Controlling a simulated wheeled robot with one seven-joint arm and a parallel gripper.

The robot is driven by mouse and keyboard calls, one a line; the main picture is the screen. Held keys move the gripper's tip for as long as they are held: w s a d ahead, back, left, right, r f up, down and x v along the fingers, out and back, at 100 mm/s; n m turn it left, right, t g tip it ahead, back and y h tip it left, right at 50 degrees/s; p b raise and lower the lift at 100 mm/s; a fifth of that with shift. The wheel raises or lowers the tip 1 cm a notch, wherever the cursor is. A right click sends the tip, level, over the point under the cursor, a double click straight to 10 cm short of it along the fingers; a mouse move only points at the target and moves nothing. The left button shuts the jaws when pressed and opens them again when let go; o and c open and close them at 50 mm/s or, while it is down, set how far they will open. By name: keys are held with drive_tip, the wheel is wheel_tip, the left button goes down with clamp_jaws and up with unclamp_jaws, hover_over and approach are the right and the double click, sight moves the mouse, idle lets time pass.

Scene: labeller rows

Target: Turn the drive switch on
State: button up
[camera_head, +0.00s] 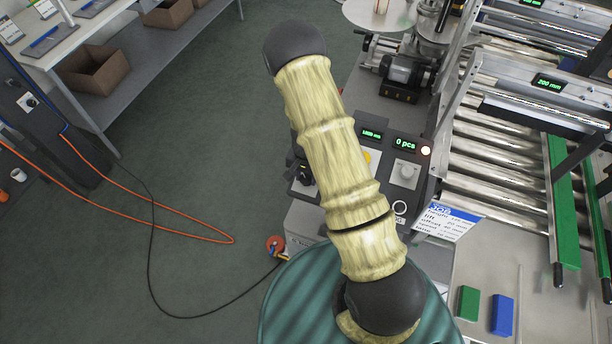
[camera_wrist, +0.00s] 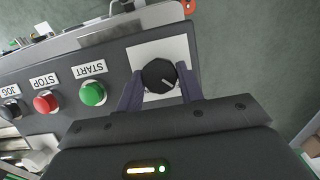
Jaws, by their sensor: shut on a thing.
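The drive switch (camera_wrist: 157,72) is a round black knob on a white square plate at the end of a dark panel in the wrist view. A pale mark on the knob points to the lower right of the picture. My gripper (camera_wrist: 159,79) has one finger on each side of the knob and is shut on it. The plate's lettering, if any, cannot be seen. In the head view my arm covers much of the control panel (camera_head: 419,185), and I cannot make out the knob or the fingers clearly.
Beside the switch are a green START button (camera_wrist: 93,93), a red STOP button (camera_wrist: 46,102) and a black JOG button (camera_wrist: 11,110). A roller conveyor (camera_head: 490,165) stands right; open floor lies left.

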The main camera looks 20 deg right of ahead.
drive_tip(key=shift+f+m+b, duration=0.1)
drive_tip(key=shift+m+b, duration=0.2)
drive_tip(key=shift+b, duration=0.3)
drive_tip(key=m+b, duration=0.1)
drive_tip(key=b, duration=0.1)
drive_tip(key=m+t+y+b, duration=0.1)
drive_tip(key=m+b, duration=0.1)
drive_tip(key=b, duration=0.1)
drive_tip(key=shift+d+f, duration=0.1)
drive_tip(key=shift+f, duration=0.15)
drive_tip(key=m+t+b, duration=0.1)
drive_tip(key=m+b, duration=0.2)
drive_tip(key=b, duration=0.2)
drive_tip(key=m+t+b, duration=0.1)
drive_tip(key=m+b, duration=0.2)
drive_tip(key=b, duration=0.2)
drive_tip(key=shift+s+y, duration=0.15)
drive_tip(key=shift+y, duration=0.15)
drive_tip(key=m+b, duration=0.2)
drive_tip(key=b, duration=0.1)
drive_tip(key=m+t+b, duration=0.1)
drive_tip(key=m+b, duration=0.1)
drive_tip(key=b, duration=0.1)
drive_tip(key=shift+s+t, duration=0.15)
drive_tip(key=shift+t, duration=0.15)
drive_tip(key=m+b, duration=0.3)
drive_tip(key=b, duration=0.1)
drive_tip(key=shift+r+m+t, duration=0.25)
drive_tip(key=shift+m+t, duration=0.05)
drive_tip(key=shift+t, duration=0.1)
